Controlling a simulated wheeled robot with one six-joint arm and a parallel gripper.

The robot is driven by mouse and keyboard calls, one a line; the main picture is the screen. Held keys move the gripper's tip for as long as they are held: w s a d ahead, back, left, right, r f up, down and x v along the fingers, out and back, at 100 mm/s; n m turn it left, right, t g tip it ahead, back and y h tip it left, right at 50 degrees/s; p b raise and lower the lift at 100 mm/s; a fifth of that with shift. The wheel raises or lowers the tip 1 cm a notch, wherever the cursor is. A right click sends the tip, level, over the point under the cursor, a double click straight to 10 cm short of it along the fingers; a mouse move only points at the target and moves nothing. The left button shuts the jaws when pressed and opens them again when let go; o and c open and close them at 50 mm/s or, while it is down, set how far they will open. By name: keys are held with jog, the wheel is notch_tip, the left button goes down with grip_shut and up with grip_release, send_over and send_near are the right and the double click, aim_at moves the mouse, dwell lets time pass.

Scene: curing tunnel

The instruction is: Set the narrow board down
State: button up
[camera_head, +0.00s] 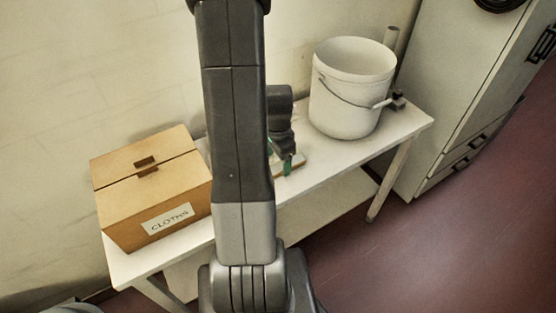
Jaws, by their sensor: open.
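A small part of a light wooden board (297,161) shows on the white table (330,163), just right of my arm. My arm hides the rest of it, so its full width and length cannot be told. My gripper (286,164) is over the board, pointing down, with a green fingertip at or close to the board. The gripper is open. My arm hides part of it, and I cannot tell whether a finger touches the board.
A cardboard box marked as cloths (150,190) stands on the table's left end. A pale cabinet (440,90) stands beyond. The table's front right is clear.

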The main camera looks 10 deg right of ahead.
aim_at(278, 165)
notch_tip(278, 165, up, 11)
dwell(0.4)
jog(key=shift+s, duration=0.1)
